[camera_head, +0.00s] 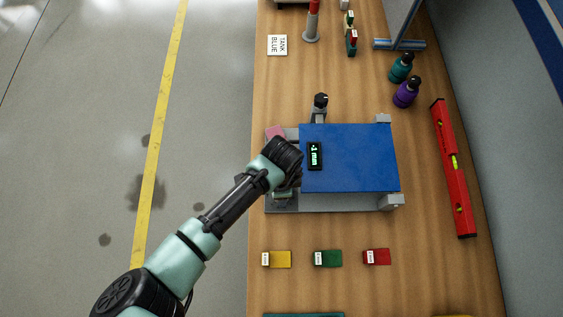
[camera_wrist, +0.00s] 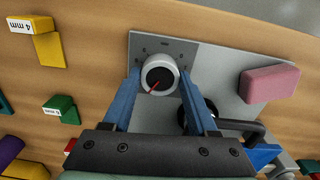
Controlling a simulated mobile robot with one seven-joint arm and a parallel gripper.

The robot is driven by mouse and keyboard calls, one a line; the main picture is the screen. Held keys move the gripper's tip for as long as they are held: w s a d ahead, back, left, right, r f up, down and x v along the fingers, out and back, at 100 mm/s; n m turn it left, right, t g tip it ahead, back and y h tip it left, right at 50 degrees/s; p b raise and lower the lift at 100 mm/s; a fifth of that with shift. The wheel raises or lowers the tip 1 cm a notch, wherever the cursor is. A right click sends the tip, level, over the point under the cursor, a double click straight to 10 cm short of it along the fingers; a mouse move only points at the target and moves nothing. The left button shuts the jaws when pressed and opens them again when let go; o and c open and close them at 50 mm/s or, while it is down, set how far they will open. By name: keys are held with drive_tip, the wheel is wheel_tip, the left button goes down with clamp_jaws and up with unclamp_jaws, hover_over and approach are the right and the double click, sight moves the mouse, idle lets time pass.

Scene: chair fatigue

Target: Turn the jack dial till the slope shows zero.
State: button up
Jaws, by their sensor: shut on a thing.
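The jack dial (camera_wrist: 160,74) is a round silver knob with a black face and a red pointer line slanting to the lower left in the wrist view. It sits on a grey plate with tick marks. My gripper (camera_wrist: 160,72) has its two blue fingers on either side of the dial, shut on it. In the head view my gripper (camera_head: 288,182) is at the left side of the blue-topped platform (camera_head: 360,165) and hides the dial. A small black display (camera_head: 315,156) on the blue top shows green digits that look like -1 mm.
A pink block (camera_wrist: 270,84) lies on the grey plate right of the dial. Yellow (camera_head: 280,259), green (camera_head: 330,258) and red (camera_head: 378,256) labelled blocks lie below the platform. A red spirit level (camera_head: 454,170) lies to the right. A black-topped post (camera_head: 320,100) stands above the platform.

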drive_tip(key=o, duration=1.4)
wheel_tip(320, 180, up, 13)
drive_tip(key=shift+b, duration=0.7)
